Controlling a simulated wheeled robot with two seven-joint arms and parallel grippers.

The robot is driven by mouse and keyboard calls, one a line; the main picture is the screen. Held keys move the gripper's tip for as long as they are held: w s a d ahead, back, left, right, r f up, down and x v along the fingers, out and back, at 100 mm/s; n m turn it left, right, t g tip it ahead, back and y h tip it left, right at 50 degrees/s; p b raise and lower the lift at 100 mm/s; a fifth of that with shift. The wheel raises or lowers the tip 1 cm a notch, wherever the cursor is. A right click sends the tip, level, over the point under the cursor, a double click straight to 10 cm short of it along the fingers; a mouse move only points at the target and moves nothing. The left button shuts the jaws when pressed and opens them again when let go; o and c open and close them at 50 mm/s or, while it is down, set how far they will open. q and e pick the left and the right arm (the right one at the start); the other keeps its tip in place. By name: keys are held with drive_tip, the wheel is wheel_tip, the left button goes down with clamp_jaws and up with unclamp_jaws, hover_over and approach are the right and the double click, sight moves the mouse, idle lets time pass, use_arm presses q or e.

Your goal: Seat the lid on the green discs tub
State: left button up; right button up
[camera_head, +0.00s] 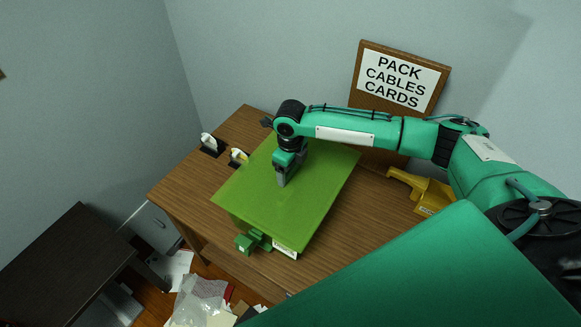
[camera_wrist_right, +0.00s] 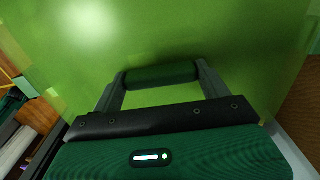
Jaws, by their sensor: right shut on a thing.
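A large flat green lid (camera_head: 318,190) lies over the tabletop in the head view and fills most of the wrist view (camera_wrist_right: 230,45). My right gripper (camera_head: 282,182) points down at the lid's middle and is shut on its dark green handle (camera_wrist_right: 160,75). A white label (camera_head: 285,248) shows under the lid's near edge, apparently on the green discs tub. The lid hides nearly all of the tub, so I cannot tell whether the lid rests on its rim or hangs just above it. My left gripper is not in view.
A small green object (camera_head: 248,242) sits at the lid's near left edge. Black holders with white and yellow items (camera_head: 210,144) stand at the back left. A yellow piece (camera_head: 422,190) lies right of the lid, below a sign (camera_head: 400,80). The wooden table (camera_head: 345,240) is bare at front right.

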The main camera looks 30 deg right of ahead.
drive_tip(key=shift+f+b, duration=0.3)
drive_tip(key=shift+f, duration=0.5)
drive_tip(key=o, duration=1)
wheel_tip(320, 180, up, 14)
drive_tip(key=b, duration=0.2)
drive_tip(key=shift+f+b, duration=0.1)
drive_tip(key=shift+b, duration=0.3)
